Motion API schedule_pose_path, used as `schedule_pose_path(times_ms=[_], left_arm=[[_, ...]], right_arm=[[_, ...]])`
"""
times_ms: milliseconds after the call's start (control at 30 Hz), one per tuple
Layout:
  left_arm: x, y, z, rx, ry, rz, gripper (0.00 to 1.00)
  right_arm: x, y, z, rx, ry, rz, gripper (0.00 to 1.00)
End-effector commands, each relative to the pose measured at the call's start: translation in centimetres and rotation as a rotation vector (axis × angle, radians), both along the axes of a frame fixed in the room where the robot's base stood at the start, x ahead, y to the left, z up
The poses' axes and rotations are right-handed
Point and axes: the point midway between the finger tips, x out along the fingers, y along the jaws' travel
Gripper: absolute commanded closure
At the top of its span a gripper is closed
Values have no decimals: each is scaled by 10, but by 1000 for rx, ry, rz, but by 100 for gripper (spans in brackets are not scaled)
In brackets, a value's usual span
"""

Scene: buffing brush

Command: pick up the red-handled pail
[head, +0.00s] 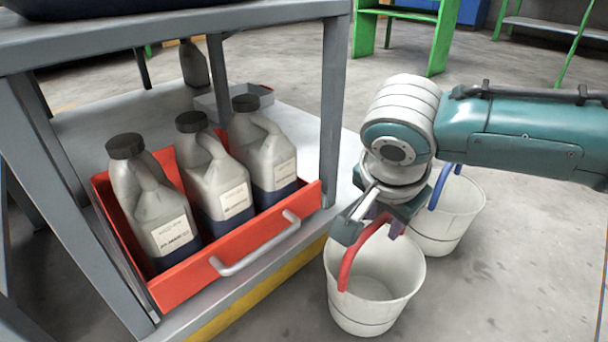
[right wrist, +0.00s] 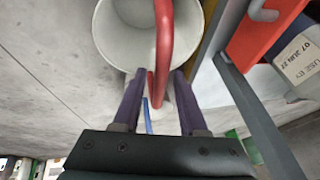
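The red-handled pail (head: 375,312) is white and stands upright on the floor right of the shelf unit. Its red handle (head: 357,252) is raised and arches up to my right gripper (head: 374,228). In the right wrist view, the red handle (right wrist: 164,40) passes between the two purple fingers of my right gripper (right wrist: 157,76). The fingers are apart, with a visible gap on each side of the handle. The pail's white rim and inside (right wrist: 118,40) show beyond the fingers. My left gripper is in neither view.
A second white pail (head: 455,222) with a blue handle (head: 442,188) stands close behind. Left is a grey shelf unit (head: 336,100) holding a red crate (head: 190,282) with three jugs (head: 152,212). Open floor lies at the right.

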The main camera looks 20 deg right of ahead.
Motion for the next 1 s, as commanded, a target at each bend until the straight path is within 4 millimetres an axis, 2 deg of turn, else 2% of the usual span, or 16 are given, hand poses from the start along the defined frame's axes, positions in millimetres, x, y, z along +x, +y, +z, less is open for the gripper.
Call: schedule_pose_path(times_ms=[33,300,367,1000], left_arm=[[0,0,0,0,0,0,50],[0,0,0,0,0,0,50],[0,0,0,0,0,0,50],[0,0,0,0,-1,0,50]], right_arm=[[0,0,0,0,0,0,65],[0,0,0,0,0,0,95],[0,0,0,1,0,0,100],[0,0,0,1,0,0,100]])
